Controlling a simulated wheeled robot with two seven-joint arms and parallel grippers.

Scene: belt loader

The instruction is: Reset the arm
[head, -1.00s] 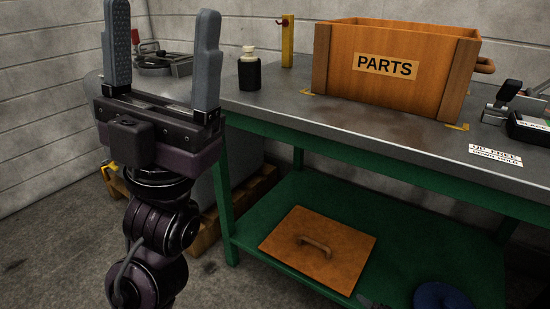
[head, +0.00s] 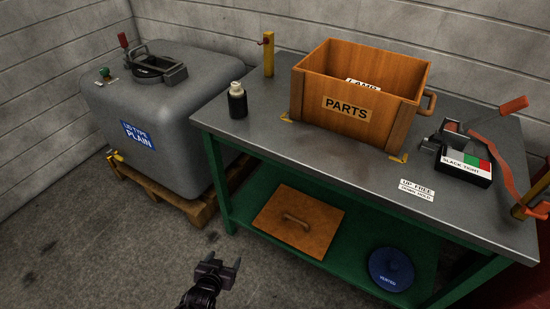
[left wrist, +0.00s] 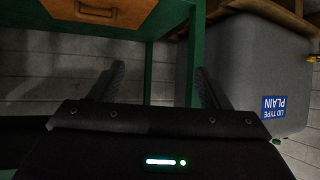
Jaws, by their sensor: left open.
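My left gripper (head: 225,264) shows small at the bottom of the head view, low in front of the bench, over the concrete floor. Its two fingers stand apart with nothing between them. In the left wrist view the dark fingers (left wrist: 158,82) are spread, with empty space between them. They touch nothing that I can see. Most of my left arm is out of the picture, below the head view. My right gripper does not show in either view.
A steel-topped green bench (head: 330,150) carries an open PARTS crate (head: 310,107), a dark bottle (head: 238,104) and a strap device (head: 465,165). Its lower shelf holds a wooden lid (head: 285,232) and a blue lid (head: 391,270). A grey tank (head: 185,100) stands left. Floor at lower left is clear.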

